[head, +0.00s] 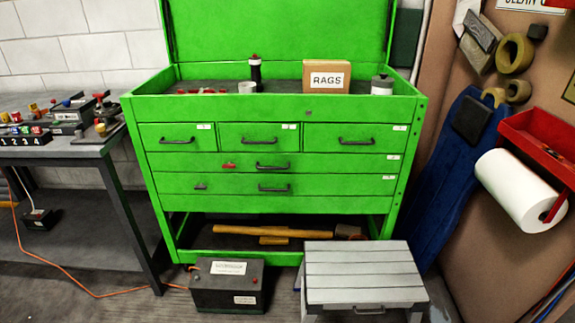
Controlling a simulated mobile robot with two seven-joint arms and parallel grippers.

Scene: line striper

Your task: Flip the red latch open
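A small red latch (228,165) sits on the front of a wide drawer of the green tool chest (350,108). It is left of that drawer's dark handle (272,167). It looks roughly horizontal, but it is too small to tell its exact position. A similar small grey piece (200,187) is on the drawer below, left of its handle (274,188). The drawers look shut. Neither of my grippers is in view.
The chest's lid is up; a RAGS box (326,78) and bottles stand in its top. A battery (228,285) and a grey slatted step (364,272) stand on the floor before it. A workbench (60,148) is left; a paper roll (520,188) hangs right.

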